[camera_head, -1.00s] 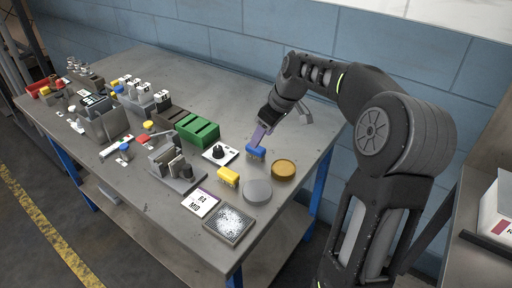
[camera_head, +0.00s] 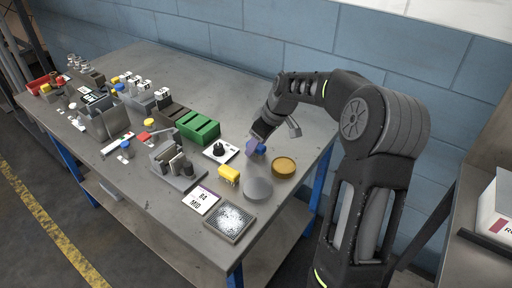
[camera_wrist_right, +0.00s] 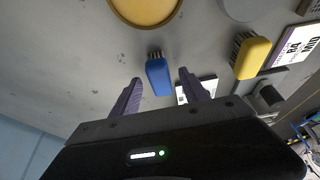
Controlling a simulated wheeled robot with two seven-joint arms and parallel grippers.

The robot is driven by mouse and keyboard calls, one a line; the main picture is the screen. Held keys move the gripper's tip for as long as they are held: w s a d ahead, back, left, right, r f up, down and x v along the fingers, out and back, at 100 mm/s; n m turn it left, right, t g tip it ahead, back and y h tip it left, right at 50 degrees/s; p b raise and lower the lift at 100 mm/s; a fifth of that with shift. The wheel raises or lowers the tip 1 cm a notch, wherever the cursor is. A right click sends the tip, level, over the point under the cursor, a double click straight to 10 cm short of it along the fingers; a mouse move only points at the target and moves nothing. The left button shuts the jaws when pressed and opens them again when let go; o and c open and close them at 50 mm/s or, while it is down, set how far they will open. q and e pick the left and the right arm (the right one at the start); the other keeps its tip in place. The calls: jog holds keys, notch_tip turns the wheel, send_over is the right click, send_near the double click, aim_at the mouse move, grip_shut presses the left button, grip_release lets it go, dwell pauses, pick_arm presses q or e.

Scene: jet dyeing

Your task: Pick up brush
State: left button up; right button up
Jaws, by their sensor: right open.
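A blue brush (camera_wrist_right: 158,75) with dark bristles lies on the bench, between and a little beyond the open fingers of my right gripper (camera_wrist_right: 158,92) in the wrist view. In the head view the blue brush (camera_head: 262,150) is partly hidden by the right gripper (camera_head: 256,146), which reaches down over it. A yellow brush (camera_head: 229,173) stands nearby toward the front; it also shows in the wrist view (camera_wrist_right: 251,57). My left gripper is out of view.
A brown round lid (camera_head: 284,165) and a grey disc (camera_head: 257,190) sit beside the brushes. A black knob on a white plate (camera_head: 220,152) and a green slotted block (camera_head: 198,127) stand to the left. A label card (camera_head: 201,201) and a mesh tray (camera_head: 230,222) lie near the front edge.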

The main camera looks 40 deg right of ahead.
jog(key=shift+w+a+f, duration=0.1)
jog(key=shift+w+f, duration=0.15)
jog(key=shift+f, duration=0.35)
jog(key=shift+c, duration=0.3)
grip_shut()
